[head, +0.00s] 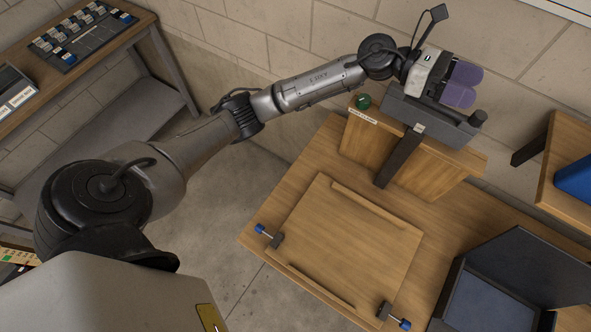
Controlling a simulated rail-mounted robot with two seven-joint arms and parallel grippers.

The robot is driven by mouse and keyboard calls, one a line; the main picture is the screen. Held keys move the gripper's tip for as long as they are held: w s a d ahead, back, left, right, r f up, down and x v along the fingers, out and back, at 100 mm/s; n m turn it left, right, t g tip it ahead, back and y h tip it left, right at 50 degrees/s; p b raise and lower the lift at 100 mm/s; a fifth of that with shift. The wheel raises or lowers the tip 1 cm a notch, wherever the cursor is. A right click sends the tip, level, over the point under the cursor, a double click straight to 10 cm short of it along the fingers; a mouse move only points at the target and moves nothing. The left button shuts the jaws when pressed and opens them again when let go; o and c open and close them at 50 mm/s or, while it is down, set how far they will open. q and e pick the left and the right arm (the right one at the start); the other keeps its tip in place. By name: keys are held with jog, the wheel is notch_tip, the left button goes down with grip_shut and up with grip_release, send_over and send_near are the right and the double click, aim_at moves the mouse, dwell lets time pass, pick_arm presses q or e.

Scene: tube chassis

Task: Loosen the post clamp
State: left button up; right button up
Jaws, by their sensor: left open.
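The post clamp is a dark grey block (437,121) on top of an upright wooden board at the back of the bench. A black bar (400,157) slants down from it across the board's front, with a small light fitting at its upper end. A black knob (478,117) shows at its right end. My left gripper (474,86), white with two purple fingers, is open just above and behind the clamp in the picture. I cannot tell whether the fingers touch it. The gripper hides part of the clamp's back. My right gripper is out of view.
A small label and green button (362,101) sit at the board's left end. A wooden panel (350,240) with two blue-tipped clamps lies on the bench. A dark open box (500,300) stands at lower right. A side table (572,150) holds a blue object. A block wall is close behind.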

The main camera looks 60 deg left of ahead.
pick_arm(q)
jog(key=s+a+f+m+t+y+p, duration=0.2)
jog(key=s+f+m+t+y+p, duration=0.3)
jog(key=m, duration=0.7)
jog(key=s+a+f+m+t+y+p, duration=0.1)
jog(key=s+a+m+y+p, duration=0.15)
jog(key=m+y, duration=0.65)
jog(key=s+a+f+m+t+y+p, duration=0.25)
jog(key=s+m+y+p, duration=0.2)
jog(key=m, duration=0.95)
jog(key=s+f+n+g+p, duration=0.3)
jog(key=s+g, duration=0.2)
jog(key=s, duration=0.4)
jog(key=s+d+f+n+g+p, duration=0.1)
jog(key=s+f+n+g+p, duration=0.2)
jog(key=s, duration=0.7)
jog(key=shift+s+d+f+n+g+p, duration=0.15)
jog(key=shift+d+f+n+g+p, duration=0.1)
jog(key=shift+n+g+p, duration=0.7)
jog(key=shift+m, duration=0.25)
